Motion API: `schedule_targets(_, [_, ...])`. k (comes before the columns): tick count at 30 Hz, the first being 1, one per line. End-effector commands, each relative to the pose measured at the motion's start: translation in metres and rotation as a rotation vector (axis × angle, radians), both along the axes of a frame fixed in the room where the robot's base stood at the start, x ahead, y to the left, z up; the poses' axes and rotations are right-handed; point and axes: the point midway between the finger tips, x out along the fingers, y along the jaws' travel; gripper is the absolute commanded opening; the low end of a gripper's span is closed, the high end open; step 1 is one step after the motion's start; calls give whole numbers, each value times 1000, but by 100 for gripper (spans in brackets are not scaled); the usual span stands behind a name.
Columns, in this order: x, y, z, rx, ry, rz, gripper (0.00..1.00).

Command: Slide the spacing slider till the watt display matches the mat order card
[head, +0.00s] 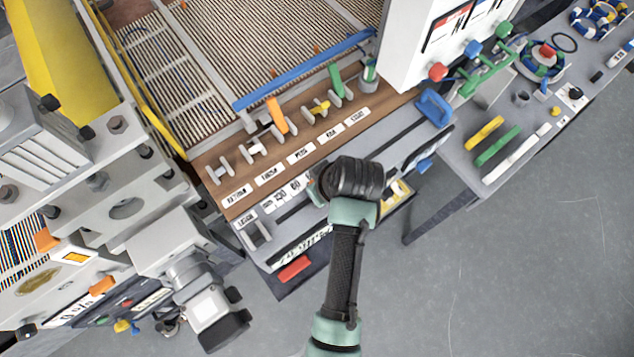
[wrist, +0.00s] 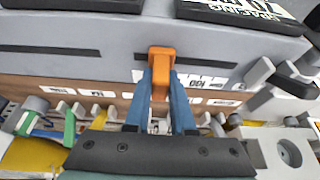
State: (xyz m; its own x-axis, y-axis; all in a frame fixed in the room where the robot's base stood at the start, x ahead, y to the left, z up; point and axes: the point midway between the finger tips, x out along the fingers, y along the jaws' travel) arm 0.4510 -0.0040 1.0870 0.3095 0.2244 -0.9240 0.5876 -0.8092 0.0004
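The spacing slider's orange knob (wrist: 161,66) sits on the front rail of the bench, beside a strip of printed numbers. My gripper (wrist: 161,82) has its two blue fingers against both sides of the knob, shut on it. In the head view my wrist covers the knob and fingertips. The number strip (head: 281,199) shows left of my wrist. A black panel with white lettering reading SPACING (wrist: 240,10) lies at the top of the wrist view. I cannot make out a watt reading. White boards with red-edged cards (head: 447,28) stand at the back right; their text is unreadable.
A wooden strip (head: 228,200) with labelled pegs and coloured clips lies behind the rail. A blue handle (head: 433,107) stands at the bench's right end. A grey machine (head: 110,170) crowds the left. Floor (head: 500,270) is clear at lower right.

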Motion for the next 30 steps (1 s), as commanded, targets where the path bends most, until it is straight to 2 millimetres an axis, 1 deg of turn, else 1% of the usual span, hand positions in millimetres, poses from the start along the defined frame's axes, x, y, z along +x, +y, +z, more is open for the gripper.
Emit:
schedule_targets(1, [0,0,0,0,0,0,4])
schedule_targets(2, [0,0,0,0,0,0,0])
schedule_targets(30, [0,0,1,1,0,0,0])
